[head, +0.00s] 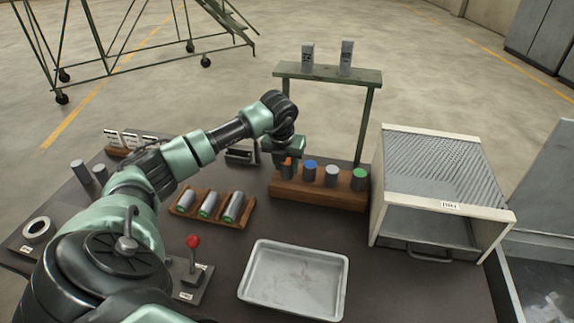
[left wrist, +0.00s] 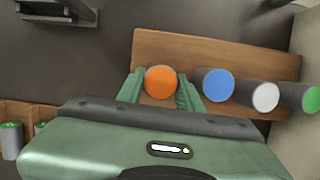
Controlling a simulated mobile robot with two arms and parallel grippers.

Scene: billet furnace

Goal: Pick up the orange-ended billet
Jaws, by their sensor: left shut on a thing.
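The orange-ended billet (head: 287,166) stands upright at the left end of a wooden rack (head: 318,191), in a row with other billets. In the left wrist view its orange top (left wrist: 160,81) sits between the two green fingers of my left gripper (left wrist: 160,92). My left gripper (head: 289,153) is shut on this billet from above, at the rack. The billet's lower part is hidden in the rack and by the gripper. My right gripper is not in view.
Blue (head: 310,170), white (head: 332,175) and green-ended (head: 359,179) billets stand just right of the orange one. A mesh-topped furnace box (head: 440,203) is at the right. A metal tray (head: 293,312) lies in front. A second rack (head: 236,224) holds lying billets. A red-knobbed lever (head: 193,242) stands front left.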

